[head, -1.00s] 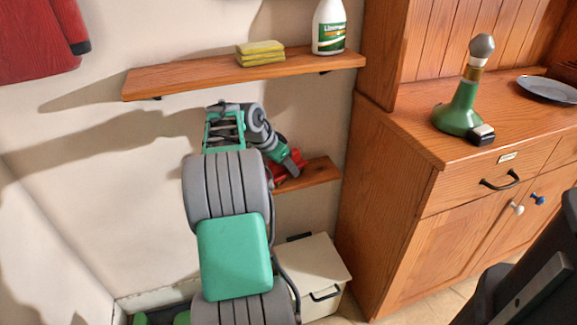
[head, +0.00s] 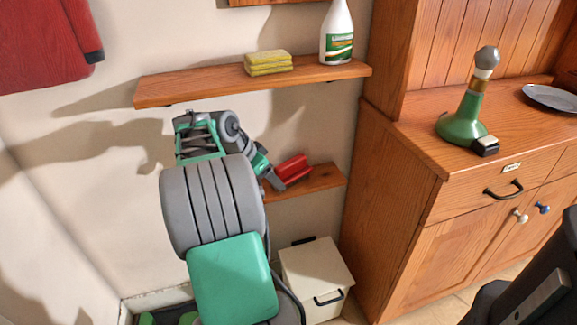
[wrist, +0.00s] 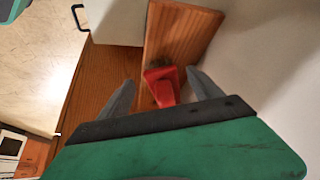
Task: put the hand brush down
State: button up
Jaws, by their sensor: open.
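The red hand brush (head: 293,167) lies on the lower wooden shelf (head: 324,180) in the head view. In the wrist view the brush (wrist: 161,85) shows its red body with dark bristles at the far end, resting on the shelf board (wrist: 181,36). My gripper (head: 276,181) is at the left end of the brush. Its two grey fingers are spread, one on each side of the red handle in the wrist view, with gaps visible. The near end of the handle is partly hidden by my gripper body.
An upper shelf (head: 200,83) holds a yellow sponge stack (head: 268,63) and a white spray bottle (head: 338,35). A wooden cabinet (head: 400,215) stands close on the right. A cream box (head: 318,277) is below. The lower shelf's right end is bare.

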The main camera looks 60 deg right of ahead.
jog(key=a, duration=0.1)
jog(key=w+a, duration=0.1)
jog(key=a, duration=0.2)
jog(key=shift+w+a, duration=0.1)
jog(key=shift+w, duration=0.3)
jog(key=w+a+n+t+y, duration=0.1)
jog(key=w+a+n+t, duration=0.15)
jog(key=a+n, duration=0.75)
jog(key=w+a+n+t+y, duration=0.1)
jog(key=w+a+n+t, duration=0.2)
jog(key=a, duration=1.3)
jog(key=s+a+f+n+y, duration=0.1)
jog(key=s+a+n, duration=0.1)
jog(key=a, duration=0.4)
jog(key=s+a+f+n+g+y, duration=0.1)
jog(key=s+a+n, duration=0.1)
jog(key=a+n, duration=0.2)
jog(key=s+a+f+n+y, duration=0.1)
jog(key=s+a+f+n, duration=0.1)
jog(key=a, duration=0.6)
jog(key=shift+s+a+n+y, duration=0.2)
jog(key=shift+s+n+y, duration=0.15)
jog(key=shift+n, duration=0.45)
